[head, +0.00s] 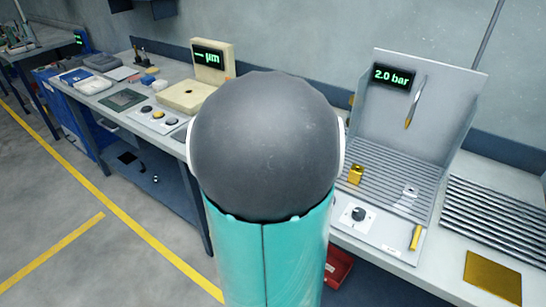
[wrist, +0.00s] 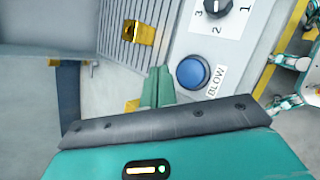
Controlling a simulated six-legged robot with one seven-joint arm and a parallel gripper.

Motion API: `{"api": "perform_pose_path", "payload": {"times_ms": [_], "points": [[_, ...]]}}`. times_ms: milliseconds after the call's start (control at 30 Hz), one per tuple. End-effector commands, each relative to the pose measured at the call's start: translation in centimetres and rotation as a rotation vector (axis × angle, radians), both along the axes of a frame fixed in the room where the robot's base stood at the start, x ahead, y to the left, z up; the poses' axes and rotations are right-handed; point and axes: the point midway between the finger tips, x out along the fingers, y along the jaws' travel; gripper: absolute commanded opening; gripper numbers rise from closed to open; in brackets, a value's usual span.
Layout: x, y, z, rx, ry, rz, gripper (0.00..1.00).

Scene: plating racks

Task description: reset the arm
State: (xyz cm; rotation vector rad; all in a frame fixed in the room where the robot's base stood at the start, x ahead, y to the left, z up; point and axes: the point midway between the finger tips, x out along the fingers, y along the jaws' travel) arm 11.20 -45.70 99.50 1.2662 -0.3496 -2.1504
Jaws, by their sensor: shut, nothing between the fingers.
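My gripper (wrist: 159,74) shows in the wrist view as two teal fingers pressed together, with nothing between them. The fingers point toward the slatted bench station, beside a blue button (wrist: 193,72) marked BLOW. I cannot tell the gap between fingertips and panel. In the head view my own arm, a dark dome on a teal link, fills the middle and hides the gripper and the blue button.
The 2.0 bar station (head: 458,87) holds a brass block (head: 356,175) on slats, a hanging brass-coloured tool (head: 412,105) and a dial (head: 358,214). A gauge (head: 213,60) stands left. A red bin (head: 339,267) sits below. Floor at left is clear.

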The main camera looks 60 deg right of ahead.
Motion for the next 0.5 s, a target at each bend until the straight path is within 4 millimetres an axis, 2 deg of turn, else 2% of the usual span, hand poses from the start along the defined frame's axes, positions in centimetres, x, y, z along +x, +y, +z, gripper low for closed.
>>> {"api": "perform_pose_path", "payload": {"times_ms": [267, 367, 467, 500], "points": [[0.4, 0.2, 0.1, 0.0, -0.011, 0.0, 0.0], [2.2, 1.4, 0.4, 0.001, -0.07, -0.004, 0.0], [5.6, 4.1, 1.2, 0.013, -0.188, -0.015, 0.0], [7.3, 5.6, 1.6, 0.024, -0.246, -0.018, 0.0]]}}
